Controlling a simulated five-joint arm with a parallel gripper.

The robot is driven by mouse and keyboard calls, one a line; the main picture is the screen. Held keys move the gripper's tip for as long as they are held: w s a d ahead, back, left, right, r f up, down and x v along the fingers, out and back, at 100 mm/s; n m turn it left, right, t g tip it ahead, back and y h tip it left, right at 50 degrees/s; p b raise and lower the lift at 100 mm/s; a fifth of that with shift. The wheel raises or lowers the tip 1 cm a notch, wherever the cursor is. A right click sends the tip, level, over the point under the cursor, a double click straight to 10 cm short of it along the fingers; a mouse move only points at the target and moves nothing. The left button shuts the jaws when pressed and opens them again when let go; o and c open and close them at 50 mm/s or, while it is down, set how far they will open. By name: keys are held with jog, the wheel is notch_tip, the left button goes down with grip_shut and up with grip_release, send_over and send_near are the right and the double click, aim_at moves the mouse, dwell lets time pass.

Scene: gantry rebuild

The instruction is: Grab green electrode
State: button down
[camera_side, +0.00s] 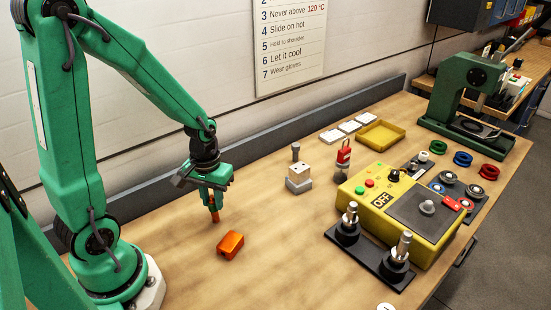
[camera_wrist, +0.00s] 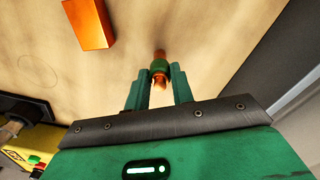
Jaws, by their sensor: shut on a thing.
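The electrode (camera_wrist: 159,66) is a short copper-orange rod with a green band around it. My gripper (camera_wrist: 158,78) is shut on it, with one green finger on each side of the band. In the side view my gripper (camera_side: 211,191) points down over the left part of the wooden bench, and the copper end of the electrode (camera_side: 214,215) shows below the fingers. The band is hard to make out against the green fingers there. I cannot tell whether the electrode's lower end touches the bench.
An orange block (camera_side: 230,245) lies on the bench close to my gripper. A yellow control box (camera_side: 400,215) and a black stand with two metal posts (camera_side: 370,255) are to the right. A yellow tray (camera_side: 381,136) is farther back. The bench left of the box is mostly clear.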

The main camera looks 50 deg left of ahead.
jog(key=shift+r, duration=0.1)
jog(key=shift+r, duration=1.9)
jog(key=s+d+r, duration=0.3)
jog(key=d+r, duration=0.4)
jog(key=d, duration=0.4)
jog(key=shift+s, duration=0.25)
jog(key=shift+d, duration=0.1)
